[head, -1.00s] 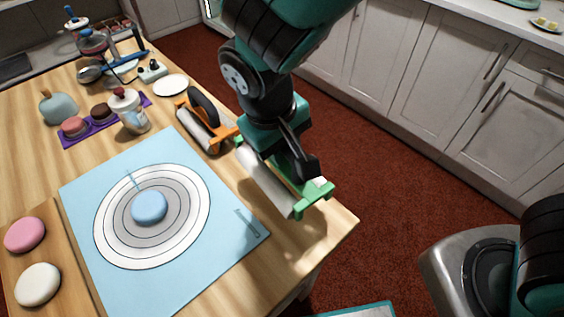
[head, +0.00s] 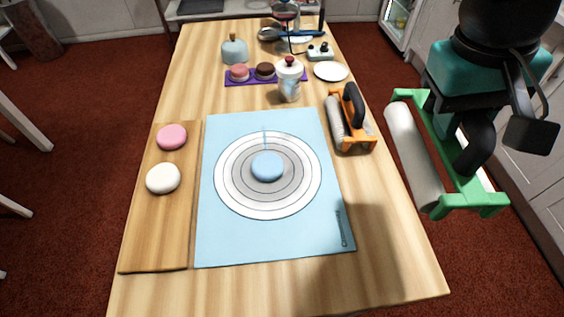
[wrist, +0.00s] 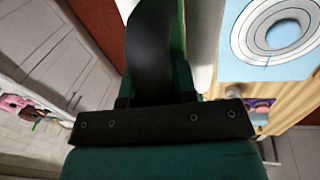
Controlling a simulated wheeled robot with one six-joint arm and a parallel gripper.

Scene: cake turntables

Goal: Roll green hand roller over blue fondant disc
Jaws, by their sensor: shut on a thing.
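The blue fondant disc (head: 267,166) lies at the centre of the ringed circle on the light blue mat (head: 225,245). In the wrist view the disc (wrist: 283,34) shows at the upper right. My gripper (head: 475,150) is shut on the green hand roller (head: 466,185), whose pale cylinder (head: 413,155) faces left. The roller is held in the air beyond the table's right edge, apart from the mat and disc. In the wrist view the roller's dark handle (wrist: 153,50) is seen close up; the jaws' hold on it is partly hidden.
An orange roller (head: 350,118) stands on the table right of the mat. A wooden board (head: 157,235) with pink (head: 172,137) and white (head: 163,178) discs lies left. Behind are a shaker jar (head: 289,80), purple tray (head: 237,82) and white plate (head: 331,71). The table front is clear.

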